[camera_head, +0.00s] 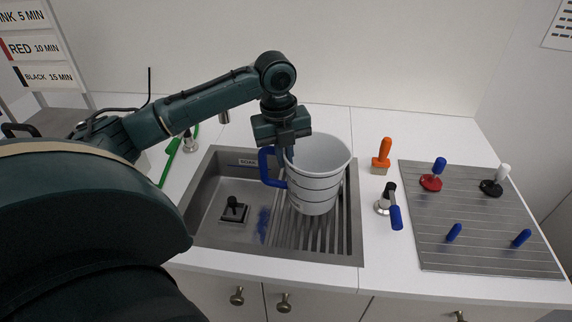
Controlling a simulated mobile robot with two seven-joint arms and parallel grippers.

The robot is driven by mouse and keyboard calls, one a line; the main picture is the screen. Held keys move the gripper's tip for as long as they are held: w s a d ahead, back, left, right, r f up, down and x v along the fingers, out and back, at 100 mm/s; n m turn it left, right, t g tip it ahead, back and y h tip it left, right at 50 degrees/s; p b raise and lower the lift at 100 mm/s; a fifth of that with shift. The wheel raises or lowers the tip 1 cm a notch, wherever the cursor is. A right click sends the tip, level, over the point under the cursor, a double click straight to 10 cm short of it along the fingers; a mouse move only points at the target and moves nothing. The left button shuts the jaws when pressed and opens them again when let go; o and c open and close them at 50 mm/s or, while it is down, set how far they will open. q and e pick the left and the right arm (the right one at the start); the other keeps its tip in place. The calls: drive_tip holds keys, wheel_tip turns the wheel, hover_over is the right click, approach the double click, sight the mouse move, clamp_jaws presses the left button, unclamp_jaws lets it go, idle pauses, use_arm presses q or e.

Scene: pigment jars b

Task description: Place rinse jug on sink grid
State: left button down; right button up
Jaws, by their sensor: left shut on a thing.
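The rinse jug (318,178) is a white bucket-like vessel with dark level rings and a blue handle (268,166) on its left side. It is upright and over the slatted sink grid (335,238) in the right part of the sink. I cannot tell whether its base touches the slats. My left gripper (284,146) points down at the jug's left rim and handle and is shut on the jug; its fingertips are partly hidden. My right gripper is not in view.
The sink basin's left part (215,228) holds a small black-handled stamp (234,208).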

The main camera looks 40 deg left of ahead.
use_arm(q)
drive_tip(key=shift+f, duration=1.4)
drive_tip(key=c, duration=2)
unclamp_jaws()
drive_tip(key=shift+f, duration=0.15)
drive_tip(key=o, duration=0.4)
drive_tip(key=shift+o, duration=0.2)
wheel_tip(320, 180, up, 12)
drive_tip(key=shift+s+a+r, duration=0.2)
drive_tip(key=shift+s+a, duration=0.05)
drive_tip(key=shift+s, duration=0.15)
drive_tip(key=shift+s, duration=0.1)
